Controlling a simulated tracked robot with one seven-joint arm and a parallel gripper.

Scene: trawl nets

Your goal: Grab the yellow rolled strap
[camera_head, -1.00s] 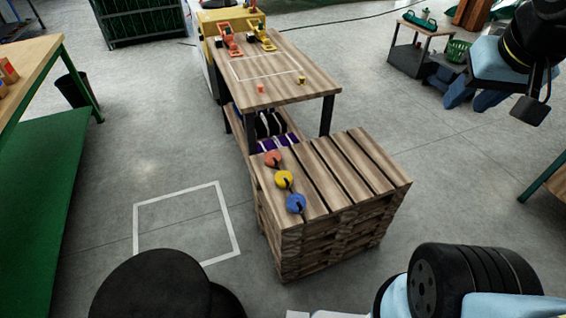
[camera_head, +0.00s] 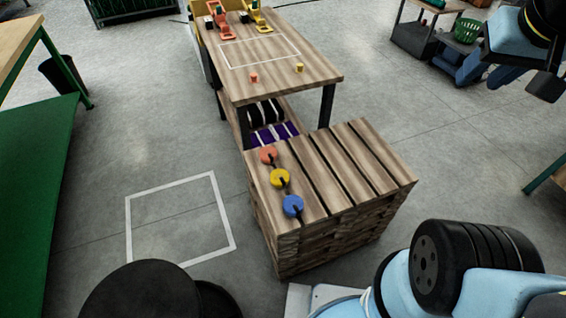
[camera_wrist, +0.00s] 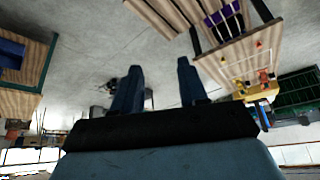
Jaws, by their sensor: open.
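The yellow rolled strap (camera_head: 275,179) lies on the left side of a stack of wooden pallets (camera_head: 355,165) in the head view. It sits between an orange rolled strap (camera_head: 266,156) and a blue rolled strap (camera_head: 290,207), in a row. Each roll has a dark part on it. My gripper (camera_wrist: 160,68) is open and empty in the wrist view, its two dark fingers apart. It is well away from the straps, which I cannot make out in the wrist view.
A wooden table (camera_head: 265,85) with orange and yellow tools stands behind the pallets. A green-topped bench (camera_head: 40,190) is at the left. A white floor square (camera_head: 180,215) lies on open floor left of the pallets. A green basket (camera_head: 467,30) is at the far right.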

